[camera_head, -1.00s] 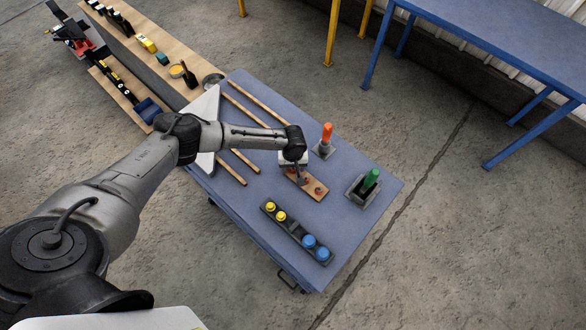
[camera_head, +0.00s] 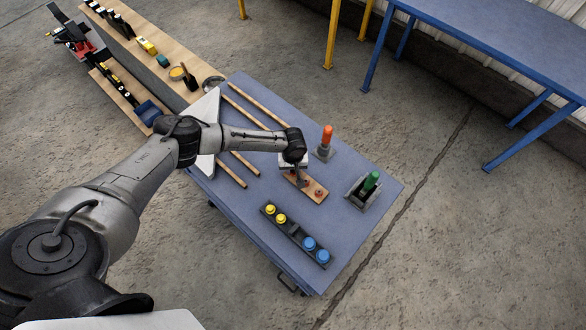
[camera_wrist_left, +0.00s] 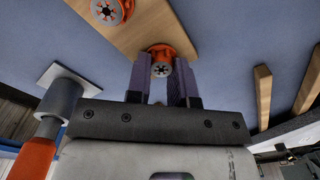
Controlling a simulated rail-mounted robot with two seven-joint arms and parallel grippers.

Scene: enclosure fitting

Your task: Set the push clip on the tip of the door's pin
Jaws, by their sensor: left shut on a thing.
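My left gripper (camera_wrist_left: 164,84) has its two purple fingers closed on an orange push clip (camera_wrist_left: 160,53) with a grey slotted centre. This clip is at the wooden strip's edge in the left wrist view; I cannot tell whether it still touches the strip. In the head view the gripper (camera_head: 301,182) is over the wooden strip (camera_head: 312,189). A second orange clip (camera_wrist_left: 108,11) sits on the strip, apart from the gripper. A white panel (camera_head: 206,163), partly hidden by my arm, lies at the table's left end. I cannot make out the door's pin. My right gripper is out of view.
An orange-handled piece (camera_head: 327,136) and a green-handled piece (camera_head: 371,181) stand in grey holders on the blue table (camera_head: 245,205). A dark strip (camera_head: 294,231) holds yellow and blue caps nearer the front. Wooden rods (camera_head: 260,95) lie beside the panel. The table's right corner is clear.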

